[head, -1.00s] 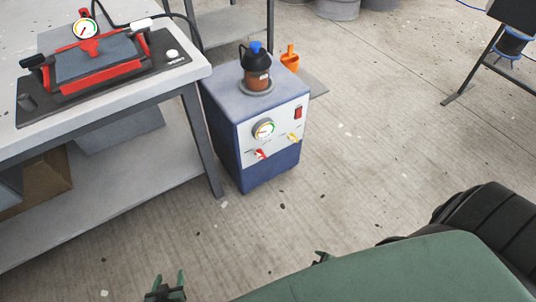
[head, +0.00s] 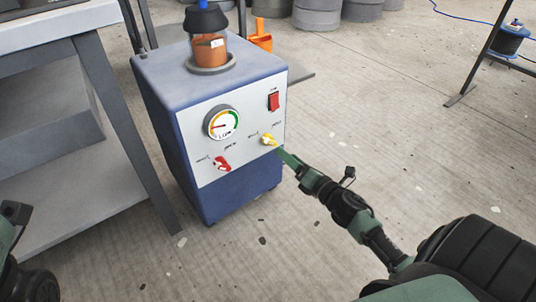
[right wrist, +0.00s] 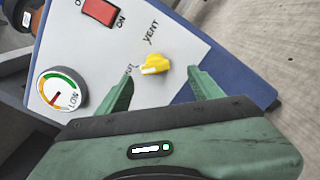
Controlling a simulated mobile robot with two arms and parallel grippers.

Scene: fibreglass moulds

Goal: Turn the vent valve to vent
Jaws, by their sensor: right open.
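The vent valve is a small yellow knob (head: 268,139) on the white front panel of the blue pump cabinet (head: 212,205). In the right wrist view the yellow knob (right wrist: 153,63) sits between a VENT label and a partly hidden label ending in "UT". Its white mark is on the side of the "UT" label. My right gripper (head: 280,152) is close in front of the knob. In the right wrist view its open fingers (right wrist: 160,76) stand to either side, just short of the knob, with nothing between them.
The panel also carries a pressure gauge (head: 221,123), a red valve knob (head: 221,164) and a red switch (head: 274,101). A jar (head: 208,50) of brown liquid stands on top. A grey workbench (head: 60,28) is at left. The floor at right is mostly clear.

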